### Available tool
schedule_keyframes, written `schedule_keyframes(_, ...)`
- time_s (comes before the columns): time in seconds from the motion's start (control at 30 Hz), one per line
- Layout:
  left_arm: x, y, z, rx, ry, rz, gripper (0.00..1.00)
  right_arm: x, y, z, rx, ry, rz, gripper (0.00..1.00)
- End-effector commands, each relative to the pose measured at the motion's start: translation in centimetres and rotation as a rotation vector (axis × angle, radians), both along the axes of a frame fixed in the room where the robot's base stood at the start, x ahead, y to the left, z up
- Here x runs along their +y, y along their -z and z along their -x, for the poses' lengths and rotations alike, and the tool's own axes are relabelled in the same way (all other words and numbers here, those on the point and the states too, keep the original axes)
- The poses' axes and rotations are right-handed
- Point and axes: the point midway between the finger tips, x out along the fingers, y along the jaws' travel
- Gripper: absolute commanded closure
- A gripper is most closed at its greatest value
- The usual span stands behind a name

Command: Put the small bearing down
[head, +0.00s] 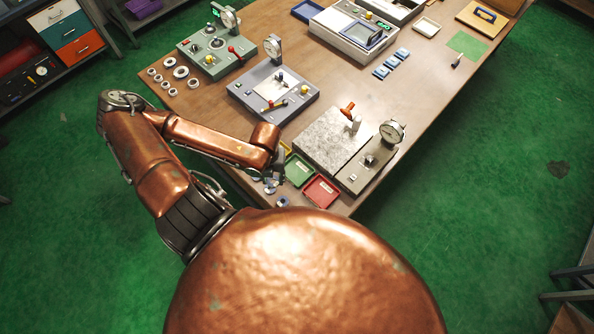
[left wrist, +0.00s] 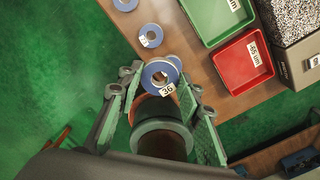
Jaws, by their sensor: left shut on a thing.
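The small bearing (left wrist: 160,74), a steel ring with a blue face and a tag reading 36, is between the fingertips of my left gripper (left wrist: 162,82) in the left wrist view. The fingers close on it from both sides. It appears over the wooden table's edge, but its height above the table is hard to judge. In the head view my left gripper (head: 277,163) is at the table's near edge, left of the green tray (head: 298,170). The bearing is too small there to tell apart surely. My right gripper is not in view.
Another blue-faced ring (left wrist: 150,35) lies close by on the table. A red tray (head: 321,191) stands beside the green one, near a grey stone block (head: 325,135) and a dial gauge (head: 391,131). Several pale rings (head: 181,72) lie at the far left. Bare wood (head: 220,120) shows between.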

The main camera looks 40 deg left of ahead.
Motion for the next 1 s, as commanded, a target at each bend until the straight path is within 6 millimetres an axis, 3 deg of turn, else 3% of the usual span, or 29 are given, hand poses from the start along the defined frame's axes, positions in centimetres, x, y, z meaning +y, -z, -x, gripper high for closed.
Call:
schedule_keyframes(0.03, 0.0, 0.9, -0.8, -0.005, 0.001, -0.001, 0.94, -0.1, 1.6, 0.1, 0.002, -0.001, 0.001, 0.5)
schedule_keyframes(0.1, 0.0, 1.4, -1.6, -0.005, 0.0, -0.001, 0.94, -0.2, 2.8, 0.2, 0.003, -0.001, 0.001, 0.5)
schedule_keyframes(0.2, -0.1, 2.2, -4.1, -0.006, -0.003, 0.003, 0.94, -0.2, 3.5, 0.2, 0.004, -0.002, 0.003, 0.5)
schedule_keyframes(0.37, -0.2, 3.3, -7.7, -0.003, -0.006, 0.003, 0.94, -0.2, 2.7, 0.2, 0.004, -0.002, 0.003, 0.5)
schedule_keyframes(0.53, -0.1, 6.5, -10.5, 0.0, -0.006, 0.003, 0.94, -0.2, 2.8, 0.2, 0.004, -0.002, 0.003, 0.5)
schedule_keyframes(0.7, 0.0, 8.5, -12.2, -0.001, -0.004, 0.001, 0.94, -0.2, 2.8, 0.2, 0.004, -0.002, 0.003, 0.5)
schedule_keyframes(1.0, -0.1, 10.7, -13.1, 0.002, -0.005, 0.003, 0.94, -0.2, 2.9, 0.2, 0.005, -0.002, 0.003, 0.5)
